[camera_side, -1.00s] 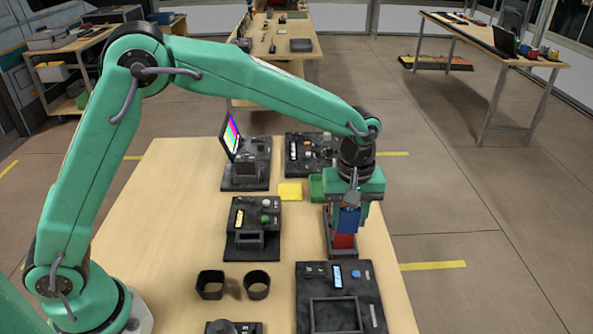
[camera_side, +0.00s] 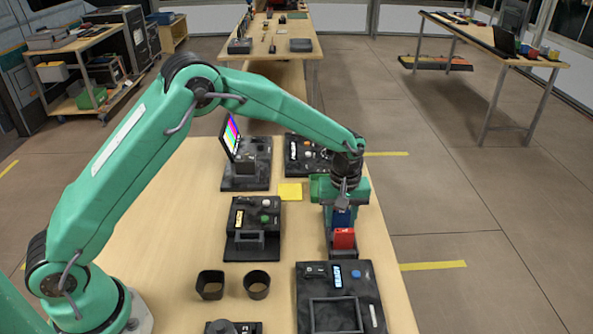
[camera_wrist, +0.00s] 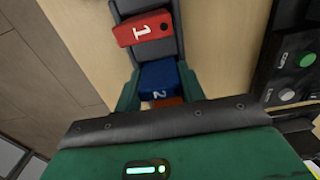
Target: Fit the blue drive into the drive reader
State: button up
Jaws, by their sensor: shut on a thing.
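A blue drive marked 2 (camera_wrist: 160,78) is between the two green fingers of my gripper (camera_wrist: 160,88), which is shut on it. The drive also shows in the side view (camera_side: 342,218), mostly hidden by my gripper (camera_side: 341,210). It is in line with a dark rack (camera_side: 329,245); I cannot tell whether it is seated or lifted. A red drive marked 1 (camera_side: 344,238) is in the rack on the near side. Two black devices could be the drive reader: one with a lit display and rectangular frame (camera_side: 367,290), one with a green button (camera_side: 266,218).
An orange-red piece (camera_wrist: 168,101) shows partly behind the blue drive in the wrist view. Two dark cups (camera_side: 257,284) stand left of the framed device. A yellow pad (camera_side: 290,192) and a device with a colourful screen (camera_side: 231,137) are farther back. The table's left is clear.

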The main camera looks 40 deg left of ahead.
jog(key=shift+f, duration=0.15)
jog(key=o, duration=1)
jog(key=shift+c, duration=0.2)
jog(key=shift+w+r, duration=0.1)
jog(key=shift+r, duration=3.75)
jog(key=shift+r, duration=0.1)
